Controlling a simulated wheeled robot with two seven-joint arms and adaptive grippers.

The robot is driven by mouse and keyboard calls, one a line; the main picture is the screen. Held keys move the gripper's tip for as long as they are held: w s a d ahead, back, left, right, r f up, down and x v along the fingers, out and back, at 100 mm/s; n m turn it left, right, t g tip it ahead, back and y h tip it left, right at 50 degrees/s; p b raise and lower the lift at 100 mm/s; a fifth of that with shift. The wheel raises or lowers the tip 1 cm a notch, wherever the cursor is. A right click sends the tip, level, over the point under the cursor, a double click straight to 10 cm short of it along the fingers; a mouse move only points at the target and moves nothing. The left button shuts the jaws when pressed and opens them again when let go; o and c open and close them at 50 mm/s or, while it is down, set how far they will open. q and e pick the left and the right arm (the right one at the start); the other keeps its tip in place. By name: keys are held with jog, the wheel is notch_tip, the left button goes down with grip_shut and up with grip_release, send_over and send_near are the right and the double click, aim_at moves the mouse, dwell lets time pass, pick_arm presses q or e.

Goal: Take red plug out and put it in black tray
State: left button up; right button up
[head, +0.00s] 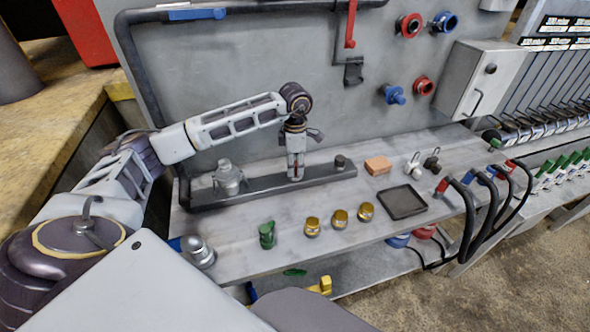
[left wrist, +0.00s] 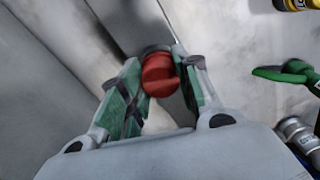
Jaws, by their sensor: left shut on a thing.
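The red plug (left wrist: 158,75) sits between the green-padded fingers of my left gripper (left wrist: 155,85) in the left wrist view. In the head view my left gripper (head: 296,175) points down over the dark grey rail (head: 325,177) and is shut on the plug, which is mostly hidden by the fingers. I cannot tell whether the plug is still seated in the rail. The black tray (head: 402,202) lies flat and empty on the bench, to the right of the gripper. My right gripper is not in view.
Three brass fittings (head: 340,218) and a green fitting (head: 267,235) stand along the front of the bench. A metal fitting (head: 228,177) is at the rail's left end. An orange block (head: 378,165) lies behind the tray. Black hoses (head: 465,215) arch at the right.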

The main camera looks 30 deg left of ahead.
pick_arm(q)
jog(key=shift+n, duration=0.4)
jog(key=shift+n+p, duration=0.35)
jog(key=shift+n, duration=1.95)
jog(key=o, duration=1.2)
jog(key=shift+m, duration=0.3)
jog(key=shift+c, duration=0.4)
jog(key=shift+m+b, duration=0.7)
jog(key=shift+m, duration=1.6)
jog(key=shift+m+b, duration=0.8)
jog(key=shift+m, duration=1.8)
